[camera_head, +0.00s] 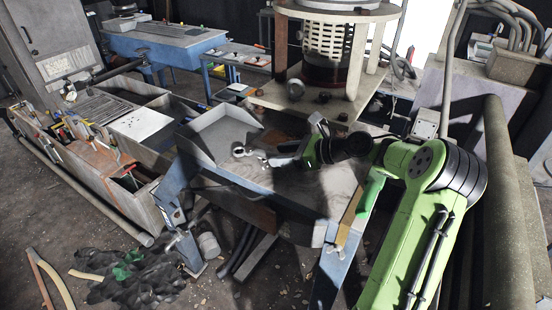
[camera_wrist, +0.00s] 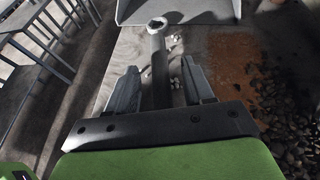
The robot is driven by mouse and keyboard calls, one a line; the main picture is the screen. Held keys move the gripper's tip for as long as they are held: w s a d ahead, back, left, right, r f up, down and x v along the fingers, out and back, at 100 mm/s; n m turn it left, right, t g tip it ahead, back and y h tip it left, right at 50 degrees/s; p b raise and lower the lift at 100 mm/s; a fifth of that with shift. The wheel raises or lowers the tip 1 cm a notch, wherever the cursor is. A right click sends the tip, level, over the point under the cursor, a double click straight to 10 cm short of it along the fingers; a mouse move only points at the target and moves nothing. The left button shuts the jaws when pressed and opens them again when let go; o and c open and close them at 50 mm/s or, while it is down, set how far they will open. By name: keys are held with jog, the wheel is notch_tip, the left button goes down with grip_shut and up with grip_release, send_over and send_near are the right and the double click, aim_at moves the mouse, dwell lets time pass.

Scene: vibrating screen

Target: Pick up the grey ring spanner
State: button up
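The grey ring spanner (camera_wrist: 158,60) shows in the wrist view, its ring end pointing away from me and its shaft running back between my fingers. In the head view its ring end (camera_head: 239,151) shows just left of my gripper (camera_head: 278,159), above the grey metal surface. In the wrist view my gripper (camera_wrist: 161,75) is open, with one finger on each side of the shaft and a visible gap on both sides. The near end of the spanner is hidden behind the gripper's crossbar.
A grey tray-like metal chute (camera_head: 222,134) lies just beyond the spanner. Dark gravel (camera_wrist: 290,130) and a rusty patch (camera_wrist: 232,65) lie to the right in the wrist view. The screen machine (camera_head: 330,45) stands behind; a tool-filled trough (camera_head: 95,155) is at left.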

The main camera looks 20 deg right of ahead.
grip_shut()
jog(key=shift+r, duration=0.1)
